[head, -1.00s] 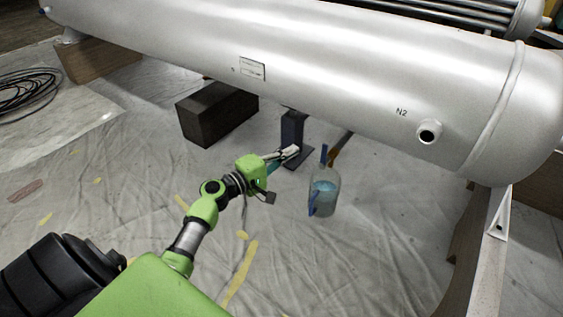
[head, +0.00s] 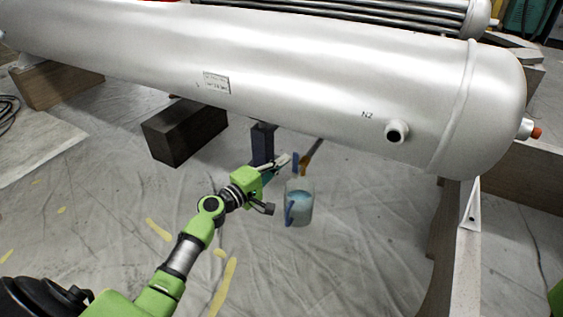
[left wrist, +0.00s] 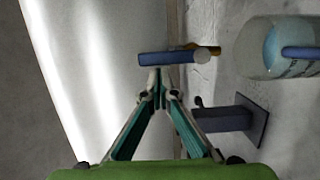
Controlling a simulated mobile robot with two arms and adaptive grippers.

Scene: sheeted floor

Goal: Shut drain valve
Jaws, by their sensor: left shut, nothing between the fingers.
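The drain valve shows as a blue lever handle (head: 296,163) beside a brownish pipe (head: 313,151) under the silver tank (head: 300,75). In the left wrist view the blue handle (left wrist: 168,58) lies across the picture, with a bit of brass-coloured body (left wrist: 208,50) at its right end. My left gripper (head: 286,160) is at the handle's left side in the head view. In the left wrist view its fingertips (left wrist: 158,88) meet, empty, just below the handle; whether they touch it I cannot tell. My right gripper is not in view.
A clear container (head: 299,203) with bluish liquid and a blue handle is below the valve; it also shows in the left wrist view (left wrist: 255,50). A dark blue post (head: 262,145) and dark block (head: 185,132) stand behind my gripper. Sheeted floor in front is mostly clear.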

